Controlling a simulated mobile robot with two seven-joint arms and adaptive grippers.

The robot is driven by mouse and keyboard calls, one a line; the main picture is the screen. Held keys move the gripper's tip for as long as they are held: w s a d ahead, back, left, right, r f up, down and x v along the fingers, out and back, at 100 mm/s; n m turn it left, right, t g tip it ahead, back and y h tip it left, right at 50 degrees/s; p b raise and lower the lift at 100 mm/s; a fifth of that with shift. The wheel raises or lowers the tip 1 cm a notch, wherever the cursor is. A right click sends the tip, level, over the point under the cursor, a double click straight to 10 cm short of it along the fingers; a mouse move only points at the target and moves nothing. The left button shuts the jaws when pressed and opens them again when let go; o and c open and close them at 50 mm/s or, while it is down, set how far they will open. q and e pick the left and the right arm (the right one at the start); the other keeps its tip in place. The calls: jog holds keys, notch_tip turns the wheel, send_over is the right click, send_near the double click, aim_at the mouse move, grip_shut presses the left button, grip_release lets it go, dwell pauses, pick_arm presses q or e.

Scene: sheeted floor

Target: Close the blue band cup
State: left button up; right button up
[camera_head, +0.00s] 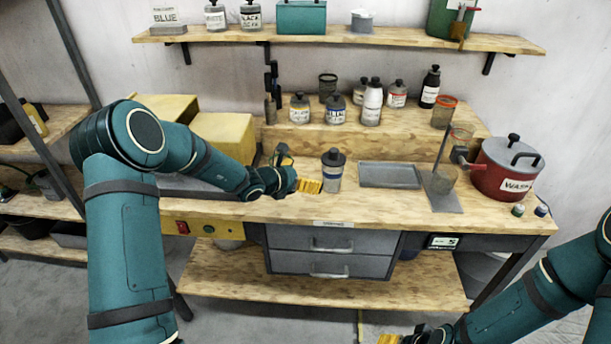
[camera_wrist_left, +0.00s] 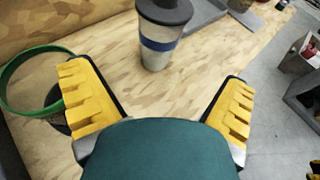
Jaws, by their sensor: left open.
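The blue band cup (camera_head: 333,172) stands upright on the workbench in the head view, with a dark lid on its top and a blue band around its body. Whether the lid is fully seated cannot be told. It also shows at the top of the left wrist view (camera_wrist_left: 162,40), ahead of the fingers. My left gripper (camera_head: 308,186) is just left of the cup, apart from it, with its yellow fingers (camera_wrist_left: 160,105) spread and nothing between them. My right gripper (camera_head: 390,340) shows only in part at the bottom edge of the head view.
A grey tray (camera_head: 390,185) lies right of the cup, and a red WASH pot (camera_head: 506,169) stands farther right. Several labelled bottles (camera_head: 336,110) stand on the raised ledge behind. A green ring (camera_wrist_left: 35,112) is beside the left finger in the wrist view. The bench front is mostly clear.

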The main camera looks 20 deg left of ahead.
dwell(0.3)
pick_arm(q)
jog(key=s+d+f+m+g, duration=0.1)
jog(key=s+f, duration=0.1)
jog(key=s+d+f+m+g, duration=0.2)
jog(key=s+f, duration=0.1)
jog(key=s+d+f+m+g, duration=0.1)
jog(key=s+d+f+m, duration=0.1)
jog(key=shift+s+d+f, duration=0.2)
jog(key=shift+d+f, duration=0.05)
jog(key=s+d+f+m+g+y, duration=0.1)
jog(key=s+d+f+m, duration=0.1)
jog(key=s+f+m, duration=0.2)
jog(key=s+d+f+m+g+y, duration=0.1)
jog(key=s+d+f+m+g, duration=0.1)
jog(key=s+m, duration=0.9)
jog(key=s+d+f+m+g+y, duration=0.1)
jog(key=s+d+f+m+g, duration=0.1)
jog(key=s+f+m, duration=0.3)
jog(key=s+d+m, duration=0.1)
jog(key=s+m, duration=0.1)
jog(key=s, duration=0.2)
jog(key=shift+f+m, duration=0.3)
jog(key=shift+m, duration=0.1)
jog(key=shift+s, duration=0.1)
jog(key=shift+s+f+g+b, duration=0.15)
jog(key=shift+f+b, duration=0.35)
jog(key=shift+s+f+g+b, duration=0.15)
jog(key=shift+f+b, duration=0.35)
